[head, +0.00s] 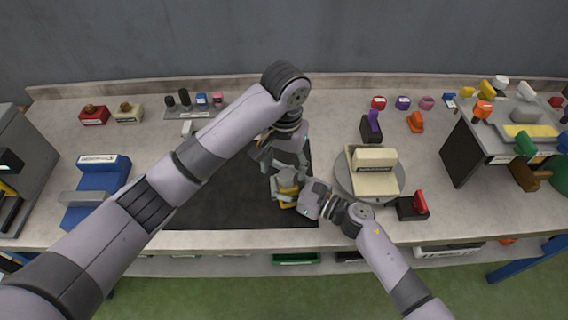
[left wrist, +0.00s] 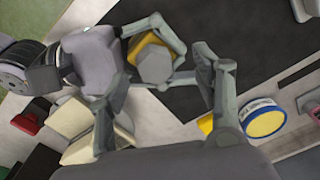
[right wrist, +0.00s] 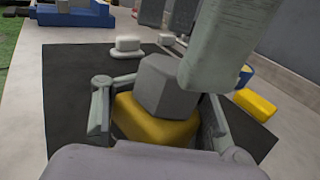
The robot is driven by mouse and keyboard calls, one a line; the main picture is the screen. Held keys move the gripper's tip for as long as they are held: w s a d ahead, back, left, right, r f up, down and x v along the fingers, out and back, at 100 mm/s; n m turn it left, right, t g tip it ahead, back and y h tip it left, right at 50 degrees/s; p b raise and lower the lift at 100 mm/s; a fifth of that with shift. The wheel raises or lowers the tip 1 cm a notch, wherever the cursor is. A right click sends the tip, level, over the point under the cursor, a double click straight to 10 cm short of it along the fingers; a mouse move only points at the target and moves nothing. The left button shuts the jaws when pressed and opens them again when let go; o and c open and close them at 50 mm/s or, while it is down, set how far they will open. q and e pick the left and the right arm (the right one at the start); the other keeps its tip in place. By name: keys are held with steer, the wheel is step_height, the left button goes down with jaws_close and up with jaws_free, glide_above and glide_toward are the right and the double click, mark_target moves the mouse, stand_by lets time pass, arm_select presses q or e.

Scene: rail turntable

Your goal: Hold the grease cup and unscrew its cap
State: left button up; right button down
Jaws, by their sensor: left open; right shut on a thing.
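The grease cup has a yellow body (right wrist: 155,127) with a grey angular cap (right wrist: 157,86) on top. My right gripper (head: 305,197) is shut on the yellow body, a finger on each side in the right wrist view, over the black mat (right wrist: 70,90). The cap also shows in the left wrist view (left wrist: 155,62), above the yellow body (left wrist: 140,43). My left gripper (head: 285,165) is open and hangs just above the cap. A left finger stands close to the cap in the right wrist view; I cannot tell whether it touches.
A round turntable (head: 343,188) with a cream block (head: 375,182) stands right of the mat. A blue stand (head: 100,190) is on the left. A raised shelf (head: 490,145) with coloured pieces is at far right. Small items line the back edge.

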mark_target(287, 176)
arm_select(q)
steer(key=shift+f, duration=0.15)
steer(key=shift+s+d+f, duration=0.1)
steer(key=shift+d+f, duration=0.05)
steer(key=shift+f, duration=0.6)
steer(key=shift+s+d+f, duration=0.1)
steer(key=shift+f, duration=0.6)
steer(key=shift+d+f, duration=0.1)
steer(key=shift+f, duration=0.4)
arm_select(e)
steer(key=shift+r, duration=0.15)
arm_select(q)
steer(key=shift+c, duration=0.4)
